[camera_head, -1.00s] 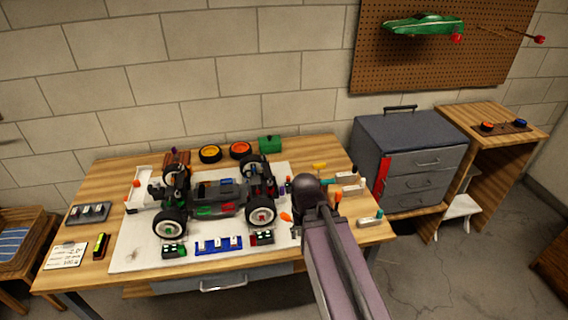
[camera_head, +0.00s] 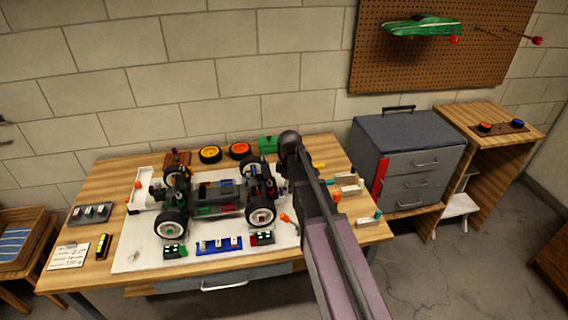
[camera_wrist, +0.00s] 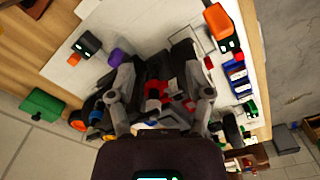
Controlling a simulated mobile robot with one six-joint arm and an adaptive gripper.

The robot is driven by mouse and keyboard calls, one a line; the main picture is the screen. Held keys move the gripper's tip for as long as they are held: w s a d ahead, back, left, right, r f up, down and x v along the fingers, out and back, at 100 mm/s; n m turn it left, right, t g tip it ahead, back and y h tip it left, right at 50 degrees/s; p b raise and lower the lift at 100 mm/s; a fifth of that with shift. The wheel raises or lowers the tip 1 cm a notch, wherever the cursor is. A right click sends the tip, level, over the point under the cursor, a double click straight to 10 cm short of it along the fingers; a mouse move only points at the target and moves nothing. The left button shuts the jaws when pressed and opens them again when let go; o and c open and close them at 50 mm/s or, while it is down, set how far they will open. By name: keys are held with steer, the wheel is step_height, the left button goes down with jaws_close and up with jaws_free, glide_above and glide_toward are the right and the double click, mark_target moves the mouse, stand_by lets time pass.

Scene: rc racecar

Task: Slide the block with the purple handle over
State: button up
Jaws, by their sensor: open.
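A purple handle (camera_wrist: 116,57) shows in the wrist view, up and left of my gripper's left finger. The block under it cannot be made out clearly. In the head view a small purple peg (camera_head: 174,150) stands on a brown block at the back left of the table; I cannot tell whether it is the same handle. The racecar (camera_head: 215,197) stands on a white mat (camera_head: 130,250). My gripper (camera_wrist: 160,78) is open over dark and red car parts, with nothing clearly held.
A green box (camera_head: 268,144) and orange-centred wheels (camera_head: 210,154) line the table's back. A blue tray (camera_head: 219,245) lies in front of the car. An orange-handled tool (camera_head: 287,219) and small blocks (camera_head: 348,191) lie to the right. The mat's front left is mostly clear.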

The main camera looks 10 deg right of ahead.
steer(key=w+r+n, duration=0.1)
steer(key=w+n, duration=0.5)
steer(key=w, duration=0.4)
steer(key=shift+w+d+n+p, duration=0.15)
steer(key=shift+w+n+p, duration=0.15)
steer(key=shift+p, duration=0.15)
steer(key=shift+s, duration=0.1)
step_height(320, 180, down, 14)
steer(key=b, duration=1.3)
steer(key=shift+r+b, duration=0.2)
steer(key=shift+b, duration=0.2)
jaws_close()
